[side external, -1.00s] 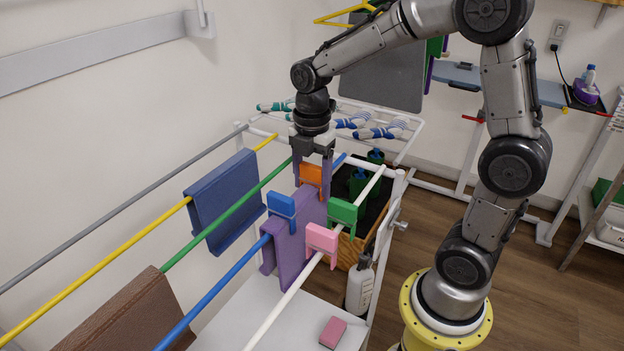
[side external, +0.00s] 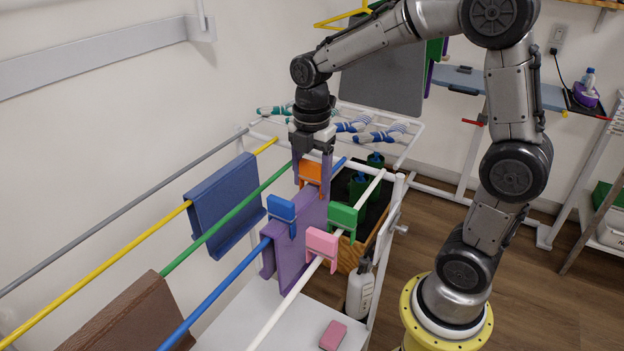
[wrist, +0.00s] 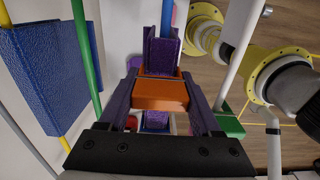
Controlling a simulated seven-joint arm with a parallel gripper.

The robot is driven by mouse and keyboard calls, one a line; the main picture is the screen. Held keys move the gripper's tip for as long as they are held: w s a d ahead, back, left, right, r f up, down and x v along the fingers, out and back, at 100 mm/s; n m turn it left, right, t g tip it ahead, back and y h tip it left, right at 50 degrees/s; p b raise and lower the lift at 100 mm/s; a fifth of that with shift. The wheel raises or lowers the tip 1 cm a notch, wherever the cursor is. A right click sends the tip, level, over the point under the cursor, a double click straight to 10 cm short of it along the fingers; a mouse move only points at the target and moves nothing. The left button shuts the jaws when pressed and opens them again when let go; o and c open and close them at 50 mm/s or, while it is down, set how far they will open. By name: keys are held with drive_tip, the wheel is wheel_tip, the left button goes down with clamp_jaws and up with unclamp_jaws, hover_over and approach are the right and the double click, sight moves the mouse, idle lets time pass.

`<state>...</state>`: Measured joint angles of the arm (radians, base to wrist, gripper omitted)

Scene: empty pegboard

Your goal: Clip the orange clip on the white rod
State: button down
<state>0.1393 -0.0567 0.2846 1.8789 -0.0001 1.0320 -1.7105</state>
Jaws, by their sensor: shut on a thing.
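The orange clip (side external: 310,173) is between the purple fingers of my gripper (side external: 312,172), which is shut on it. It sits at the blue rod (side external: 215,292), by the top far end of the purple cloth (side external: 292,238); I cannot tell whether it still grips the rod. In the wrist view the orange clip (wrist: 160,95) lies between both fingers, over the purple cloth (wrist: 162,55). The white rod (side external: 285,305) runs to the right of the blue rod and bears a pink clip (side external: 321,243) and a green clip (side external: 343,217).
A blue clip (side external: 281,208) sits on the purple cloth close to my gripper. A blue cloth (side external: 225,202) hangs on the yellow rod, left of the green rod (side external: 215,222). A brown cloth (side external: 130,315) hangs at front left. A basket with dark green bottles (side external: 357,188) stands below right.

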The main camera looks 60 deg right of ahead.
sight(316, 164)
drive_tip(key=shift+r, duration=0.8)
idle(0.4)
drive_tip(key=shift+r, duration=2.2)
drive_tip(key=c, duration=0.7)
unclamp_jaws()
drive_tip(key=shift+c, duration=0.2)
drive_tip(key=c, duration=0.8)
drive_tip(key=shift+s+f+n, duration=0.1)
drive_tip(key=shift+s+n, duration=0.4)
drive_tip(key=shift+n, duration=0.1)
drive_tip(key=shift+m, duration=0.6)
drive_tip(key=shift+s+d+r, duration=0.45)
drive_tip(key=shift+s+d, duration=0.95)
drive_tip(key=shift+s, duration=0.1)
drive_tip(key=shift+s+d+r, duration=0.5)
drive_tip(key=shift+s+d, duration=0.95)
drive_tip(key=shift+s, duration=0.1)
drive_tip(key=shift+s+d+r, duration=0.45)
drive_tip(key=shift+s+d, duration=0.95)
drive_tip(key=shift+s, duration=0.1)
